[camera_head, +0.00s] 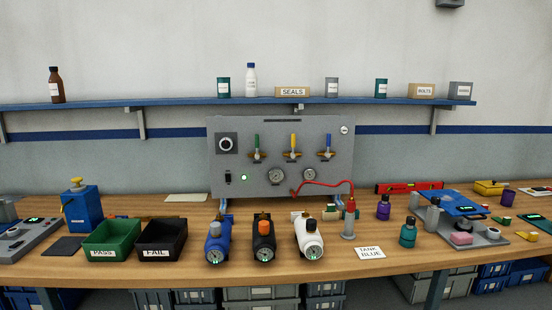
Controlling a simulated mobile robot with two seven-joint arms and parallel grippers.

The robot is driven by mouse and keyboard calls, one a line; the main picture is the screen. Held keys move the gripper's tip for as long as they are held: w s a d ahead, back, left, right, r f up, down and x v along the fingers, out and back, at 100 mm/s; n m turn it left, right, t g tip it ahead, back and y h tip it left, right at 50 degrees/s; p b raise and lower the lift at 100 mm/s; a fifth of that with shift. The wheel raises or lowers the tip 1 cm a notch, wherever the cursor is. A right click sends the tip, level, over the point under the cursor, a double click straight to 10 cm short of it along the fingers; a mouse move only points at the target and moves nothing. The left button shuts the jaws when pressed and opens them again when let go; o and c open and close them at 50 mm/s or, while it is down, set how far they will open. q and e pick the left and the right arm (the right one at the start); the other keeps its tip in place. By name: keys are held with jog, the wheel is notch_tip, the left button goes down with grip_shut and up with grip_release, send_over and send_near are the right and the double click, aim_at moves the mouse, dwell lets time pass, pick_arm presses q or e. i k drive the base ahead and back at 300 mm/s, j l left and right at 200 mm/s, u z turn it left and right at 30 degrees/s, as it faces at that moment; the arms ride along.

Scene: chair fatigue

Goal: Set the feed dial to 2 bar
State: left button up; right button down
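A grey upright panel (254,190) stands at the back of the workbench. Neither of my grippers is in view.
A black switch (228,177) and a lit green lamp (244,177) are below the dial. Blue (217,240), black (264,240) and white (308,238) devices stand in front of the panel. A red hose (325,184) runs rightward. Green (112,240) and black bins (161,240) are left.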

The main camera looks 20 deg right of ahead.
aim_at(226, 144)
jog(key=i+l, duration=0.15)
jog(key=l, duration=0.2)
jog(key=i+l+z, duration=0.1)
jog(key=l, duration=0.3)
jog(key=i+l, duration=0.2)
jog(key=l, duration=0.15)
jog(key=i+l+z, duration=0.1)
jog(key=l, duration=0.3)
